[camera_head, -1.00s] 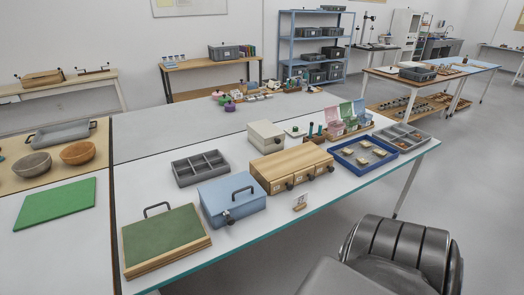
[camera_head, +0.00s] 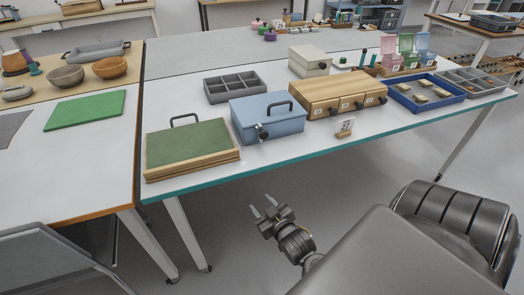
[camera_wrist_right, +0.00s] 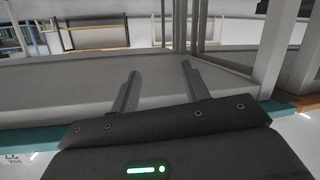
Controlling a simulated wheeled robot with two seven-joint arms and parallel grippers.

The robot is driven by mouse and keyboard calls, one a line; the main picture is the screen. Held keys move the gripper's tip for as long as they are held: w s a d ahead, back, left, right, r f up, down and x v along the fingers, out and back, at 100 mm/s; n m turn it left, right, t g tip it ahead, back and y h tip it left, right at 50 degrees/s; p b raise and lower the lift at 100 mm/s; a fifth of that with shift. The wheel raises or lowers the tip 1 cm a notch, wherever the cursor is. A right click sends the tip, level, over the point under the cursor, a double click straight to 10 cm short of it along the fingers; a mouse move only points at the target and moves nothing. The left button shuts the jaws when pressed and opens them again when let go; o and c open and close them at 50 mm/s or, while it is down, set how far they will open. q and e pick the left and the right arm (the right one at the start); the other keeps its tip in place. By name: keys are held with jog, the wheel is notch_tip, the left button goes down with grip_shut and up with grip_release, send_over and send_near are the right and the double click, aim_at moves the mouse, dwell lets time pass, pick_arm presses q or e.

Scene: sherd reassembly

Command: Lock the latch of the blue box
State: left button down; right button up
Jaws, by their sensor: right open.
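The blue box (camera_head: 275,125) stands on the white table near its front edge, lid down, with a dark handle on top. Its dark latch (camera_head: 262,132) is on the front face; it is too small to tell whether it is locked. My right gripper (camera_head: 262,204) is open and empty, in front of the table and below its edge in the picture, apart from the box. In the right wrist view, its two fingers (camera_wrist_right: 159,72) are spread with nothing between them. The blue box cannot be made out in that view. My left gripper is not in view.
A green-topped board (camera_head: 188,145) with a handle lies left of the box. A wooden drawer box (camera_head: 325,92) stands close on its right, with a small card stand (camera_head: 345,129) in front. A grey divided tray (camera_head: 232,87) sits behind. The table's teal front edge (camera_head: 300,158) lies between gripper and box.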

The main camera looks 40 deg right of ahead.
notch_tip(320, 180, up, 10)
jog(key=d+f+m+t+h+b, duration=0.1)
jog(key=d+t+b, duration=0.1)
jog(key=t, duration=0.1)
jog(key=m+t+h, duration=0.1)
jog(key=t+h, duration=0.2)
jog(key=t, duration=0.1)
send_near(263, 136)
jog(key=x, duration=1)
jog(key=shift+w+d+p, duration=0.15)
jog(key=shift+w+p, duration=0.1)
jog(key=shift+p, duration=0.05)
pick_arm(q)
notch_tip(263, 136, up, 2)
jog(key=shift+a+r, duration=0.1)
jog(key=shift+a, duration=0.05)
